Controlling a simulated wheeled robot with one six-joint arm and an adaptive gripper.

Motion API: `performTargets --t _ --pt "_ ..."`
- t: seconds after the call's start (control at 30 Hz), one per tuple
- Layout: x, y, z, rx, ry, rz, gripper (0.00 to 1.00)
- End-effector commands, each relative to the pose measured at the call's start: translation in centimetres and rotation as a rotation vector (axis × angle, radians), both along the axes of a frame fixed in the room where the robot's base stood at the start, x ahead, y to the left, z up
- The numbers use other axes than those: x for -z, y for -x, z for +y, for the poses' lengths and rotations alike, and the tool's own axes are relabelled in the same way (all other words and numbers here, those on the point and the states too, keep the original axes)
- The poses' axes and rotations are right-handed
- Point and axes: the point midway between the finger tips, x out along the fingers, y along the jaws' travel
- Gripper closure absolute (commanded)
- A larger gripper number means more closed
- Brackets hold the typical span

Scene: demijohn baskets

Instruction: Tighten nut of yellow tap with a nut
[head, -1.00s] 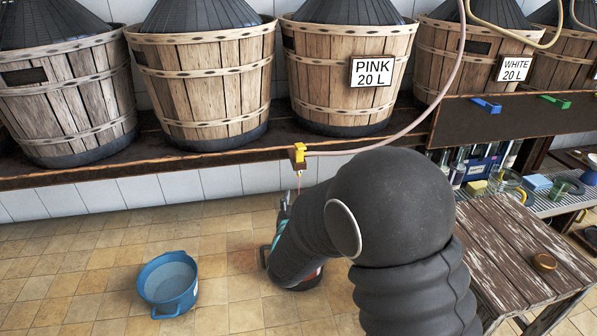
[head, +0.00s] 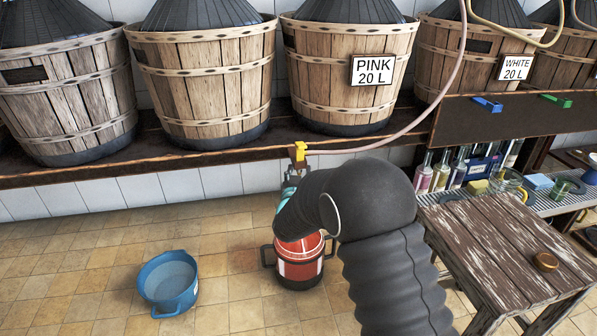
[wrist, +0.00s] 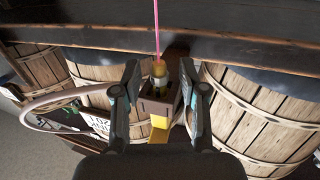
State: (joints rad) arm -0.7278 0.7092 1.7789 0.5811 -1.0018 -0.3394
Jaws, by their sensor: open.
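The yellow tap (head: 300,151) sits at the shelf's front edge, with a pink hose (head: 390,140) running to it. In the wrist view, the tap's yellow body (wrist: 159,134) and brown block lie between my fingers, with a yellowish nut (wrist: 159,70) at the outlet. A thin pink stream (wrist: 156,25) runs from the outlet. My gripper (wrist: 160,68) is open, one finger on each side of the tap and nut; I cannot tell whether either touches. In the head view, my arm mostly hides it just below the tap.
A red container (head: 298,265) stands on the floor below the tap, partly behind my arm. A blue bucket (head: 168,281) stands left of it. Wooden baskets (head: 205,85) line the shelf (head: 60,176) above. A wooden table (head: 500,240) is at right.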

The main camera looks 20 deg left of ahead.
Motion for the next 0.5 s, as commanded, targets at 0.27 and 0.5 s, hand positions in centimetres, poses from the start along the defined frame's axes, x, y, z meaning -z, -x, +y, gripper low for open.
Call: performTargets --t 0.27,0.5 --pt "0.03 -1.09 0.22 0.0 0.001 0.0 0.58" --pt "0.02 -1.07 0.23 0.0 0.001 0.0 0.73"
